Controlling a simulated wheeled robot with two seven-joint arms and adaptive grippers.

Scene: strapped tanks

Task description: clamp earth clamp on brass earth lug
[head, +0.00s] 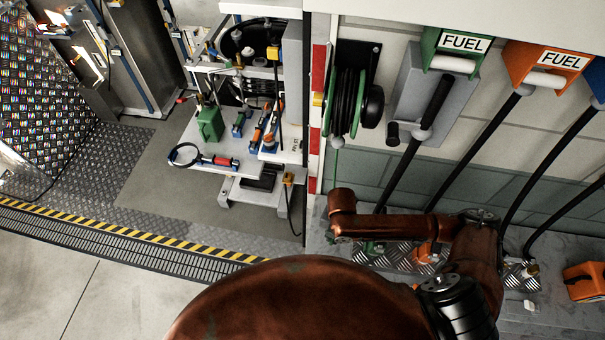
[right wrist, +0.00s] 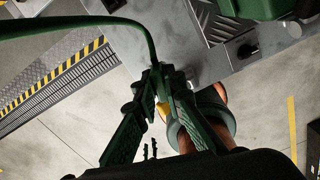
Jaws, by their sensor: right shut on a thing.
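My right gripper (right wrist: 160,98) shows in the right wrist view, with its two long fingers closing together. It is shut on the earth clamp, which is mostly hidden by the fingers. A green cable (right wrist: 100,20) runs from the fingertips up and out to the left. A small yellow part (right wrist: 163,109) shows between the fingers; I cannot tell what it belongs to. In the head view, a small brass-coloured fitting (head: 533,270) stands on the grey ledge at the right; I cannot be sure it is the brass earth lug. My left gripper is not in view.
A cable reel (head: 345,104) hangs on the wall, a thin green line running down from it. Fuel nozzles with hoses hang under a green (head: 455,45) and an orange FUEL holder (head: 545,62). An orange box (head: 585,281) sits on the ledge. A tool shelf (head: 225,165) stands left.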

